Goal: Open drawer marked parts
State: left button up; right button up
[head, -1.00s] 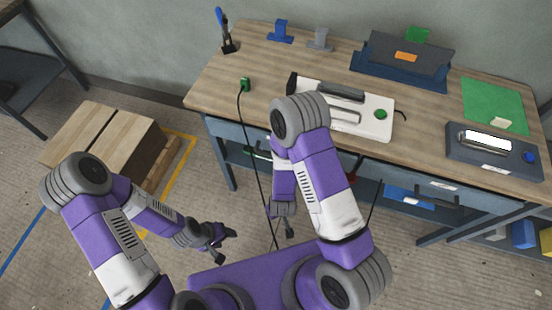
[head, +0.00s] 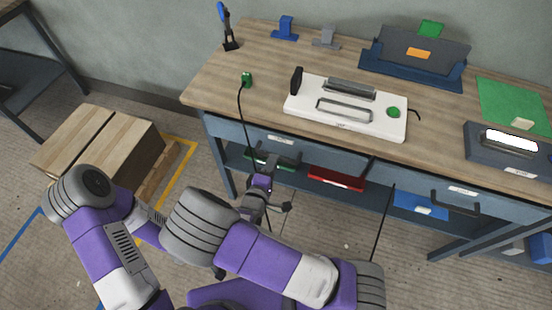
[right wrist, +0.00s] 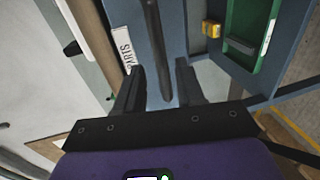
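The drawer marked PARTS is a blue-grey front under the workbench, closed, in the head view (head: 232,131). Its PARTS label (right wrist: 124,48) reads clearly in the right wrist view. Its dark bar handle (right wrist: 155,45) runs between my right gripper's fingers. My right gripper (right wrist: 160,85) is open, with a gap on both sides of the bar; I cannot tell how deep the bar sits. In the head view the right gripper (head: 264,165) is at the left drawer's front. My left gripper (head: 220,272) is almost wholly hidden behind my right arm.
A second drawer with a handle (head: 455,203) is at the right. Green, red (head: 336,179) and blue (head: 418,205) bins stand on the shelf below. A white mould (head: 365,125) lies on the bench (head: 220,85). A black cable (head: 240,115) hangs over its front edge.

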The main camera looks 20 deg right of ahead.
jog(key=shift+b+x, duration=0.55)
jog(key=shift+x, duration=1.65)
jog(key=shift+c, duration=0.5)
grip_shut()
